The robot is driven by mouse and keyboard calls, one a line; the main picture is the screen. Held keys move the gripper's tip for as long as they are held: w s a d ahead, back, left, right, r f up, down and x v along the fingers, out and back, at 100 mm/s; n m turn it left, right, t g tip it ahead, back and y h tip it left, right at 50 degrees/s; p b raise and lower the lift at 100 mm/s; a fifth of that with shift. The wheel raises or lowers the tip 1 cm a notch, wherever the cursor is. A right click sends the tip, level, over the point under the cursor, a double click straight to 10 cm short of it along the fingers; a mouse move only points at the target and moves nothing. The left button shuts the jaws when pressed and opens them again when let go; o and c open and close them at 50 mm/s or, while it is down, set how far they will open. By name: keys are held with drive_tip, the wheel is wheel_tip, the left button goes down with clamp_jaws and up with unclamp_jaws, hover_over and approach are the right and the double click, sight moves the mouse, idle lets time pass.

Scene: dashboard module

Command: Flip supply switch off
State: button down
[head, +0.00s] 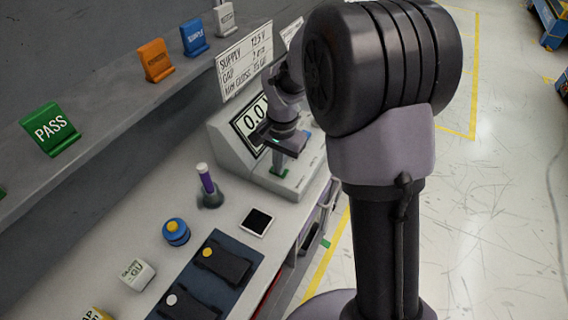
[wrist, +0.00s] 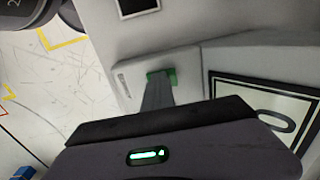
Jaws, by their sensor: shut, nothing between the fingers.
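The supply unit (head: 229,139) is a light grey box with a display (head: 249,121) that shows "0.0", partly hidden by my arm. A green switch (head: 279,173) sits on its low front ledge. In the wrist view the switch (wrist: 174,76) shows as a green patch around my fingertips. My gripper (head: 280,165) is shut and empty, its tips at the switch, pointing down. In the wrist view my gripper (wrist: 158,80) overlaps the switch. I cannot tell whether the tips touch it, or which way the switch is set.
A card (head: 245,60) reading "SUPPLY 12.5 V" stands behind the unit. A shelf holds a green PASS stand (head: 51,129).

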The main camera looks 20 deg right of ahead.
sight(284, 174)
wheel_tip(284, 174, up, 14)
drive_tip(key=d+p, duration=0.1)
drive_tip(key=p, duration=0.5)
drive_tip(key=shift+s, duration=0.35)
drive_tip(key=s+a+r+n+t+b, duration=0.2)
drive_tip(key=s, duration=0.9)
drive_tip(key=s+a+r+n+t+y+b, duration=0.1)
drive_tip(key=s+a+r+n+t+b, duration=0.1)
drive_tip(key=s, duration=1)
drive_tip(key=shift+a+n+t+y+b, duration=0.15)
drive_tip(key=shift+n+t+y+b, duration=0.15)
drive_tip(key=shift+t+b, duration=0.35)
